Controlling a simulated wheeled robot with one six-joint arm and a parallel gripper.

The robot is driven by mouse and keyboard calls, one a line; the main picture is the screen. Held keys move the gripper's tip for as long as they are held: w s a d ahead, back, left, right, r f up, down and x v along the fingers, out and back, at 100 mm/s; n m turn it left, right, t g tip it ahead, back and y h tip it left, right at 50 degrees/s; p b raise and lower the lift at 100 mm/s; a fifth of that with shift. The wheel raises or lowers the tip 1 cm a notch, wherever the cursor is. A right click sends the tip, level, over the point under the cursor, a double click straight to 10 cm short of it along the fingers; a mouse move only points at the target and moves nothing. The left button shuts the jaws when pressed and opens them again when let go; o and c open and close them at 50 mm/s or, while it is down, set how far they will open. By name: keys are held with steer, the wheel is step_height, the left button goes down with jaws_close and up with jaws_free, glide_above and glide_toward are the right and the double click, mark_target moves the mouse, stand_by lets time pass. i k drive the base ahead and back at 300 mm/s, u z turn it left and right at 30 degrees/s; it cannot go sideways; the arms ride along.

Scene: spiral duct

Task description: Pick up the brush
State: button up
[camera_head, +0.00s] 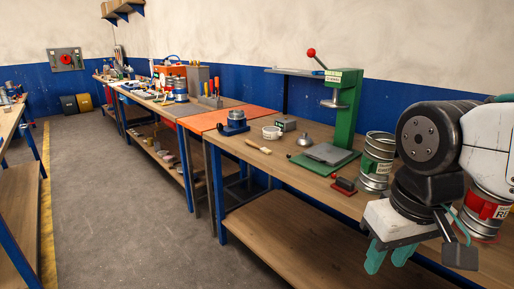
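The brush (258,147) lies flat on the wooden workbench, left of the green press. It has a pale wooden handle and a darker end. My gripper (388,257) hangs at the lower right, over the bench's front edge. Its two green fingers point down and stand apart with nothing between them. It is well to the right of the brush and nearer the camera.
A white round tin (271,133) and a blue piece (233,124) sit close to the brush. A red block (344,186) and a metal duct (376,163) stand nearer my arm. The floor (125,200) at left is clear.

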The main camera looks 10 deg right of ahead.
mark_target(253, 143)
steer(key=u, duration=0.5)
steer(key=i, duration=2.35)
steer(key=z, duration=0.6)
